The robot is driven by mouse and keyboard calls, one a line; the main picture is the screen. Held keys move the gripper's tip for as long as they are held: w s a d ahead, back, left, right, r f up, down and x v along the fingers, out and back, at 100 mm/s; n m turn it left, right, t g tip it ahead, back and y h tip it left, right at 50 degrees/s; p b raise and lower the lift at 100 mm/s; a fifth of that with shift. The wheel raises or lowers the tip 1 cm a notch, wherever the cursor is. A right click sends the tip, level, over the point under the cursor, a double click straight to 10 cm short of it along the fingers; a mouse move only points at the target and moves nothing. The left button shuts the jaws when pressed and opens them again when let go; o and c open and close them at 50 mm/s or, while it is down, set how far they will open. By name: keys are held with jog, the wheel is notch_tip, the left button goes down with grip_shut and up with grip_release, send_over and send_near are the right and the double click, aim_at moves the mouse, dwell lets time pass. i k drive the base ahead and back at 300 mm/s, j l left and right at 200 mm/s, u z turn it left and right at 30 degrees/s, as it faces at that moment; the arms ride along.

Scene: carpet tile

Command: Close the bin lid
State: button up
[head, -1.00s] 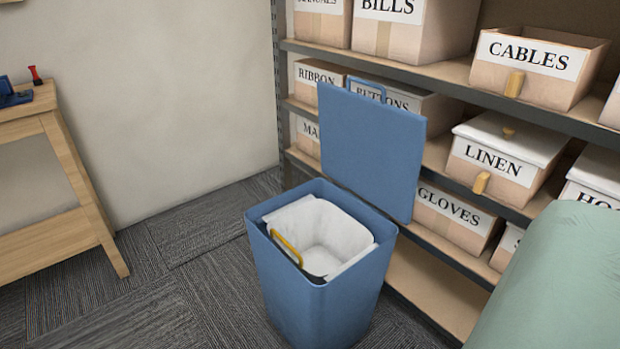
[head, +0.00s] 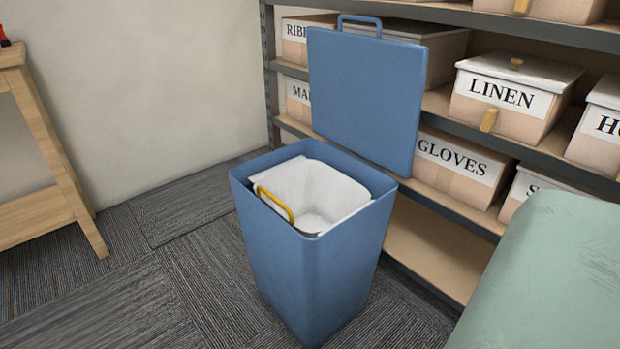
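The blue bin (head: 310,270) stands on the carpet in front of the shelves in the head view. Its blue lid (head: 365,100) is open and stands upright at the bin's back edge. A blue loop handle (head: 360,20) is on the lid's upper edge. Inside the bin is a white liner or container (head: 335,190) with a yellow handle (head: 274,203) at its left. My gripper is not in view.
A shelf unit (head: 450,105) with labelled boxes, such as the LINEN box (head: 510,95) and the GLOVES box (head: 458,165), stands close behind the lid. A wooden table (head: 45,160) is at the left. A pale green rounded surface (head: 560,270) fills the lower right. Carpet (head: 150,290) left of the bin is clear.

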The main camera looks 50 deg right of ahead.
aim_at(366, 92)
jog(key=z, duration=1.65)
jog(key=i+j+z, duration=0.1)
jog(key=j+z, duration=0.6)
jog(key=j, duration=0.15)
jog(key=i+j+u, duration=0.25)
jog(key=k+j, duration=0.1)
